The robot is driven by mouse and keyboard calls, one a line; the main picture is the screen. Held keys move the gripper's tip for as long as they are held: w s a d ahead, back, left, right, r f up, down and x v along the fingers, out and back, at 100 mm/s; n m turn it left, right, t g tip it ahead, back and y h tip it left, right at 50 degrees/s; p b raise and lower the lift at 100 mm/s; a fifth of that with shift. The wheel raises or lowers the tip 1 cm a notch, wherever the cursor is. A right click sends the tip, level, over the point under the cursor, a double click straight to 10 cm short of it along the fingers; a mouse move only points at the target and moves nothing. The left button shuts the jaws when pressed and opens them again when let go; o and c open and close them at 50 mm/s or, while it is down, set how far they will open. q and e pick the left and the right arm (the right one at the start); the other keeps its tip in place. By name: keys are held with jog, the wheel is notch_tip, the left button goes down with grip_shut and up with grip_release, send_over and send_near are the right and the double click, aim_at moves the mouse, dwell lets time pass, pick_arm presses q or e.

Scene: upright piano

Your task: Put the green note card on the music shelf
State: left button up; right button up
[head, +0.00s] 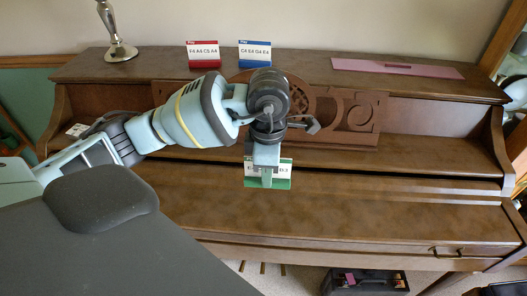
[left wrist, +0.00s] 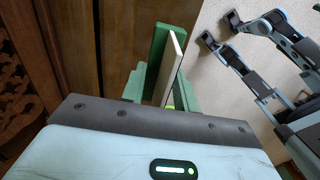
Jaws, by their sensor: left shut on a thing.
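The green note card (head: 284,183) is a white card with dark text and a green base. It is upright at my left gripper (head: 266,172), low in front of the piano's carved music panel (head: 358,112). My left gripper is shut on the card, and its fingers hide part of the text. The left wrist view shows the green and white card (left wrist: 158,60) edge-on between the fingers. The brown music shelf (head: 390,151) runs below the carved panel. I cannot tell whether the card's base touches the piano. My right gripper does not show.
A red card (head: 202,54), a blue card (head: 255,53), a pink flat book (head: 396,68) and a silver lamp stand (head: 118,35) are on the piano top. A small white card (head: 76,130) lies at the left. The shelf right of my arm is clear.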

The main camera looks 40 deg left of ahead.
pick_arm(q)
jog(key=w+a, duration=0.3)
jog(key=a, duration=0.1)
jog(key=w+a+f, duration=0.1)
jog(key=w+a, duration=0.5)
jog(key=a, duration=0.1)
jog(key=shift+w+a+f, duration=0.2)
jog(key=shift+w+a, duration=0.1)
jog(key=shift+w, duration=0.05)
jog(key=shift+a, duration=0.1)
jog(key=shift+w+a, duration=0.3)
jog(key=shift+f+p, duration=0.35)
jog(key=shift+f, duration=1.45)
jog(key=shift+s+f, duration=0.1)
jog(key=shift+f, duration=0.15)
jog(key=o, duration=1)
jog(key=shift+r, duration=0.1)
jog(key=shift+c, duration=0.2)
notch_tip(320, 180, up, 12)
jog(key=shift+r, duration=0.15)
